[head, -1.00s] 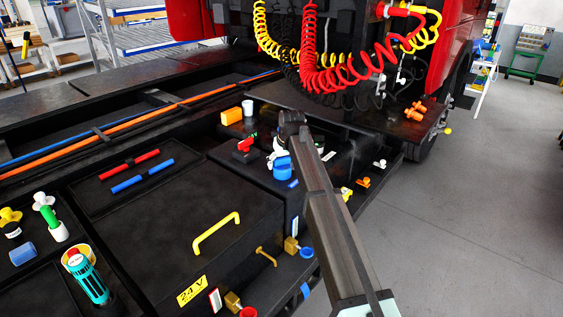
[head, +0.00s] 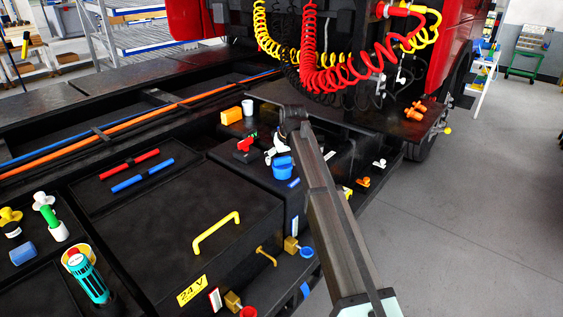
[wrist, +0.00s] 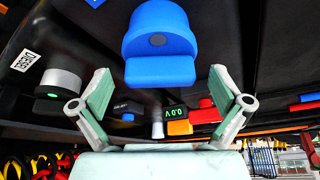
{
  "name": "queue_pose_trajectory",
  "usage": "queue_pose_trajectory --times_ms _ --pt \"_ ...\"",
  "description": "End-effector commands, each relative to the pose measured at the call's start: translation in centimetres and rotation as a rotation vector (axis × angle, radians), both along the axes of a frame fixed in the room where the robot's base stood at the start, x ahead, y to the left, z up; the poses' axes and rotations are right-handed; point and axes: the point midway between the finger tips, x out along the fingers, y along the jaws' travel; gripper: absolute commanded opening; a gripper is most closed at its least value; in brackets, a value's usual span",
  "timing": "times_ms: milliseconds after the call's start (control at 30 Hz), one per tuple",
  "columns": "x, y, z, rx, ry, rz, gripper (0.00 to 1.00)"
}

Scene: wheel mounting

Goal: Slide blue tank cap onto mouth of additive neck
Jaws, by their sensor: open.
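The blue tank cap (head: 282,167) is on the black tank top beside my arm in the head view. In the wrist view the blue cap (wrist: 158,32) is large, with a block-like tab toward me. My gripper (wrist: 158,88) is open, its two pale green finger pads spread apart below the cap in the picture, with nothing between them. In the head view my gripper (head: 276,150) is small and partly hidden by my arm, close to the cap. I cannot clearly make out the additive neck or whether the cap touches it.
A red valve handle (head: 244,146), an orange block (head: 231,117) and a white cylinder (head: 248,107) stand near the cap. Coiled hoses (head: 345,75) hang behind; a yellow handle (head: 216,232) is in front.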

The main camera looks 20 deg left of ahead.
Motion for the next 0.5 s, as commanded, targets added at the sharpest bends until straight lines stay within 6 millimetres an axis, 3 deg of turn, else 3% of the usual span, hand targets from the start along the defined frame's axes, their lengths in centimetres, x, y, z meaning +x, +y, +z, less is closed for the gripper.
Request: queue_pose_trajectory --times_ms 300,500 --pt "-1.8 -1.6 5.7 0.001 -0.001 0.0 1.0" --pt "-2.5 -2.3 8.2 0.001 -0.001 0.0 1.0"
